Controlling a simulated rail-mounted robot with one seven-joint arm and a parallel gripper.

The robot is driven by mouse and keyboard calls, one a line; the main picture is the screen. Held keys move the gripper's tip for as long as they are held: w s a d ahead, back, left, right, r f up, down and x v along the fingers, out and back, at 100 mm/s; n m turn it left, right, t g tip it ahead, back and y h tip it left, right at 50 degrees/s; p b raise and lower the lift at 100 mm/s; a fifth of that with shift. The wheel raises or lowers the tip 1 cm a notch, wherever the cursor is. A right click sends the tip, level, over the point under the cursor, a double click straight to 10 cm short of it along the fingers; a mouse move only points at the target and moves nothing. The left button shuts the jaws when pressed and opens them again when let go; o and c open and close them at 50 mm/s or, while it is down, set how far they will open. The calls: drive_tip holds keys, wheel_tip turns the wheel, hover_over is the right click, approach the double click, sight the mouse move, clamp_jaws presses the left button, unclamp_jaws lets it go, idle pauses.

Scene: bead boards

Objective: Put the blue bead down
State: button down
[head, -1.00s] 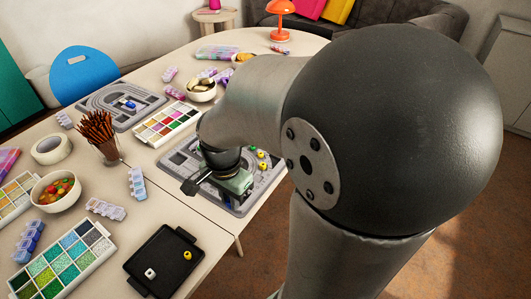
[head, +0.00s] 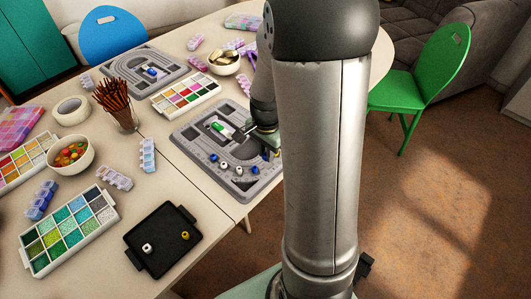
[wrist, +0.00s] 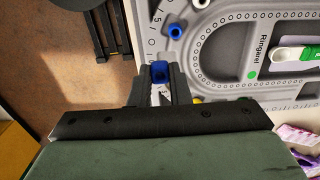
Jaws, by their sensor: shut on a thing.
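My gripper (wrist: 159,80) is shut on a blue bead (wrist: 159,70), which shows between the fingertips in the wrist view. The held bead is over the edge strip of the grey bead board (wrist: 215,62); I cannot tell whether it touches the board. A second blue bead (wrist: 174,31) sits on the board just beyond the fingertips. In the head view the same board (head: 181,136) lies at the table's near edge, with several white and blue beads (head: 225,165) along its front. My arm hides the board's right part and most of the gripper there.
A yellow bead (wrist: 197,100) shows beside the right finger. A green-and-white item (head: 218,127) lies on the board. A black tray (head: 165,238) with a white and a yellow bead stands at the front left. Floor (wrist: 60,75) shows left of the board.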

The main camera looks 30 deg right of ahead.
sight(268, 165)
drive_tip(key=f, duration=0.1)
drive_tip(key=w+d, duration=0.1)
drive_tip(key=f, duration=0.1)
drive_tip(key=shift+w+d+f, duration=0.25)
drive_tip(key=shift+f, duration=1.45)
drive_tip(key=shift+f, duration=0.1)
drive_tip(key=shift+f, duration=0.15)
drive_tip(key=c, duration=1.4)
unclamp_jaws()
drive_tip(key=shift+o, duration=0.2)
